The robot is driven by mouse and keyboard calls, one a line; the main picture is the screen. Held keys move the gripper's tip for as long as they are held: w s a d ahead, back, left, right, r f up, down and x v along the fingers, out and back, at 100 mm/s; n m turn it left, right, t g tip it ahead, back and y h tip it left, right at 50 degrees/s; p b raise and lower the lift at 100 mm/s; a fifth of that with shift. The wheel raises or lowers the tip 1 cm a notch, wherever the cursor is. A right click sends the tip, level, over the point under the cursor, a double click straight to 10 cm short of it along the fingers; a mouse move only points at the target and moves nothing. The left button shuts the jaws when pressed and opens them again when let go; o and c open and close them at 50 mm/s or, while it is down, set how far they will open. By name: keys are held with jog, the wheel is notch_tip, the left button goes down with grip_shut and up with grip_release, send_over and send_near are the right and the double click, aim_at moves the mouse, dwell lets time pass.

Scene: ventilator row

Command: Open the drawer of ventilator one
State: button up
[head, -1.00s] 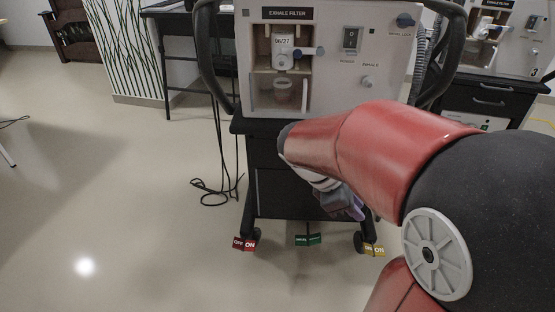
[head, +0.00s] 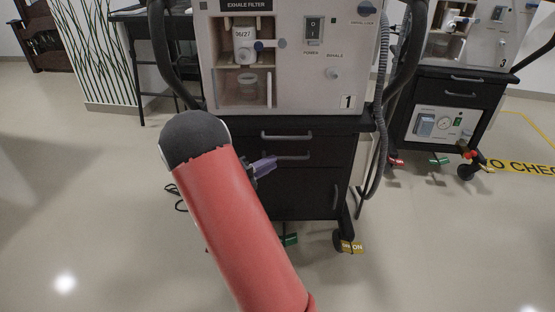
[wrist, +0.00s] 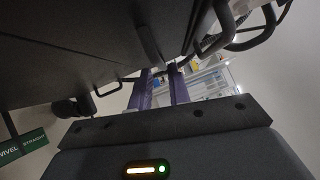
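Ventilator one (head: 300,90) is a pale box marked "1" on a black cart (head: 315,190). The cart front has an upper horizontal handle (head: 287,136), a second one (head: 294,157) just below, and an upright handle (head: 335,197) lower right. No drawer stands clearly out from the front. My gripper (head: 270,165) has purple fingers close to the left end of the second handle. In the wrist view my gripper (wrist: 160,70) has its fingers apart, with nothing seen held between them. A dark handle bar (wrist: 150,45) shows just beyond the fingertips; contact cannot be told.
Ventilator three (head: 470,40) stands on its own black cart at the right. A grey hose (head: 380,150) hangs along the right side of cart one. Open floor (head: 440,250) lies front right.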

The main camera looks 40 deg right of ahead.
aim_at(282, 157)
jog(key=d, duration=0.4)
jog(key=shift+s+d+r, duration=0.25)
jog(key=shift+d, duration=0.15)
jog(key=shift+c, duration=0.2)
grip_shut()
